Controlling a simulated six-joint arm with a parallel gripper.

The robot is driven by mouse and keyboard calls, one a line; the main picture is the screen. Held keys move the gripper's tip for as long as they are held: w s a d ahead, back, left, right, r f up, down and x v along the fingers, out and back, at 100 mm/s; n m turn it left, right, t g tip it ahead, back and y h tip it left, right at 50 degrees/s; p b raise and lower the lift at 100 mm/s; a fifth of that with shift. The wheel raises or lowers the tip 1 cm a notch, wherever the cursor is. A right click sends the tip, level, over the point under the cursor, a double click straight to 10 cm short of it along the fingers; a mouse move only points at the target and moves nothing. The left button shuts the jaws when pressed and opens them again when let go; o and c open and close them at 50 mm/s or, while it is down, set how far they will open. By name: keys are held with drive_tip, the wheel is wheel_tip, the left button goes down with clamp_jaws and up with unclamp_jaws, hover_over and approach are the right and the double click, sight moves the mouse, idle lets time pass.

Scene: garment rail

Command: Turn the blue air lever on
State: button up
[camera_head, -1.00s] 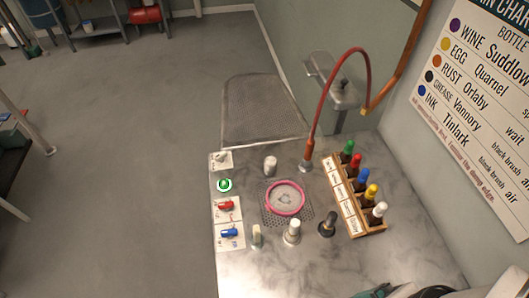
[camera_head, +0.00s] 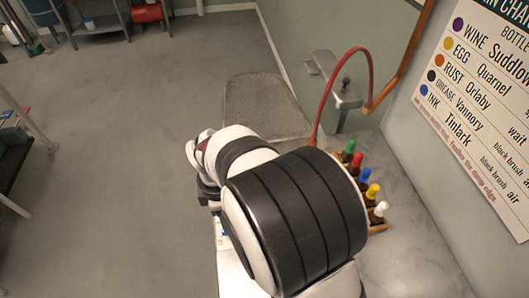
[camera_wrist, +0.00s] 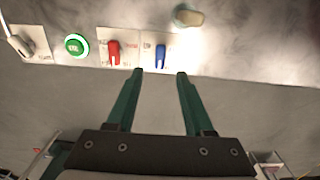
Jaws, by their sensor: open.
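The blue lever (camera_wrist: 160,56) shows in the wrist view on a white labelled plate (camera_wrist: 151,45) at the edge of the marble-look table. It points down in the picture, toward the table's edge. My gripper (camera_wrist: 160,72) is open and empty, its two green fingers apart. The fingertips are just below the blue lever in the picture, one to each side of it. I cannot tell whether they touch anything. In the head view my arm hides the lever and the gripper.
A red lever (camera_wrist: 115,53), a lit green button (camera_wrist: 76,45) and a white switch (camera_wrist: 20,44) line the edge left of the blue lever. A pale brush-like piece (camera_wrist: 188,17) stands beyond it. In the head view, a bottle rack (camera_head: 378,228) and red hose (camera_head: 329,90) are right of my arm.

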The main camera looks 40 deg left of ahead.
wheel_tip(320, 180, down, 7)
drive_tip(key=shift+f, duration=0.1)
clamp_jaws()
idle(0.3)
